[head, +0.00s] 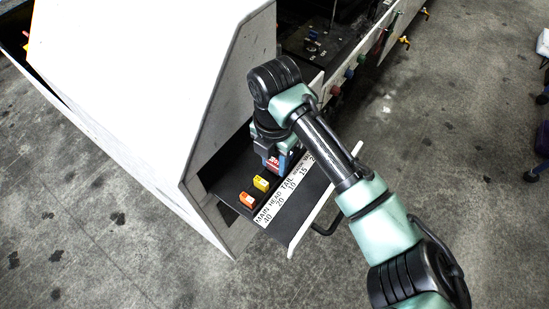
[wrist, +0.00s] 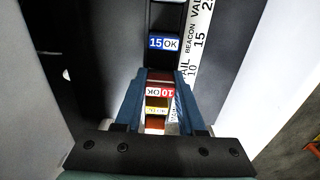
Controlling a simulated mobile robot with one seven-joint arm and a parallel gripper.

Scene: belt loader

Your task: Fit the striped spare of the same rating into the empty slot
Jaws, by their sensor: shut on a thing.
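My gripper (head: 275,162) points down over the row of fuse slots, with its jaws closed around a red fuse marked 10 (wrist: 160,92). The red fuse also shows in the head view (head: 272,164), beside the TAIL 10 label. I cannot tell whether it is fully seated or held just above the slot, and no stripe is clear on it. A yellow fuse (head: 261,183) and an orange fuse (head: 247,200) stand in the row at HEAD and MAIN. A blue fuse marked 15 OK (wrist: 164,43) shows above the jaws in the wrist view.
A white label strip (head: 268,213) runs along the fuse row on the dark open panel (head: 290,217). A large white housing (head: 140,80) rises close on the left. Coloured knobs (head: 349,73) line the machine's side behind my arm. The floor on the right is mostly clear.

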